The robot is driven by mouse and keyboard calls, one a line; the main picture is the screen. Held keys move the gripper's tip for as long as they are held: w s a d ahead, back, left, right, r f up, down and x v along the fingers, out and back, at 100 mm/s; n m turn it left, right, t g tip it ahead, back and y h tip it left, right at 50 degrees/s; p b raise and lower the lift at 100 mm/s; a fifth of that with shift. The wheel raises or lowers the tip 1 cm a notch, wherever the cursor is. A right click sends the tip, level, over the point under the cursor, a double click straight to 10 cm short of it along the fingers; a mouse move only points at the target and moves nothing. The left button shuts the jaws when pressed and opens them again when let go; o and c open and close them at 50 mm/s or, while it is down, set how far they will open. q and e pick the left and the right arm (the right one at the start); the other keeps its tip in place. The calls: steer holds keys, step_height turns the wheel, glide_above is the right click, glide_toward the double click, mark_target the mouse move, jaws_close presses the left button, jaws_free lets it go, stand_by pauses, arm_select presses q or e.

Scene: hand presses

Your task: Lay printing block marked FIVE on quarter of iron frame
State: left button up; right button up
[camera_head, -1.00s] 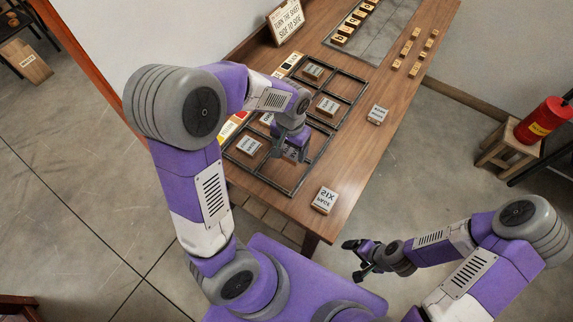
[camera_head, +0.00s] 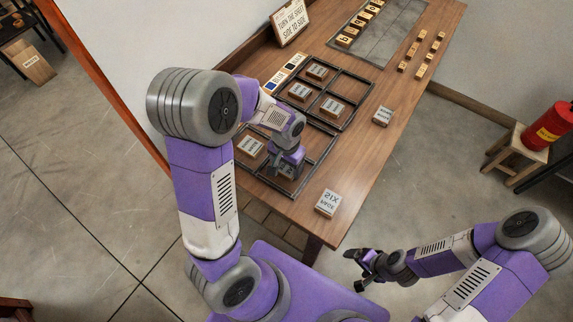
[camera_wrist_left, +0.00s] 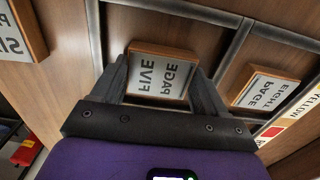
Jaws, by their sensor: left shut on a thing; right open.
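The block marked FIVE (camera_wrist_left: 160,75) is a wooden block with a pale label, between the two fingers of my left gripper (camera_wrist_left: 158,85) in the left wrist view. My left gripper (camera_head: 287,168) is shut on it, over the near right quarter of the nearer iron frame (camera_head: 325,152). Frame bars show around the block in the wrist view; whether its underside touches the table cannot be told. The block marked EIGHT (camera_wrist_left: 268,88) lies in the neighbouring quarter. My right gripper (camera_head: 362,270) is open and empty, off the table's near side.
The block marked SIX (camera_head: 327,203) lies outside the frame near the table's front edge. Another block (camera_head: 382,116) lies right of the frames. The farther frame (camera_head: 367,88) holds several blocks. A sign (camera_head: 290,22) stands at the wall. A grey tray (camera_head: 385,45) lies at the far end.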

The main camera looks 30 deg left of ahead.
mark_target(286, 167)
arm_select(q)
steer(key=shift+f, duration=0.15)
steer(key=o, duration=1.1)
steer(key=shift+r, duration=0.55)
step_height(286, 167, up, 11)
steer(key=p, duration=0.3)
steer(key=shift+r+p, duration=0.2)
steer(key=shift+p, duration=0.2)
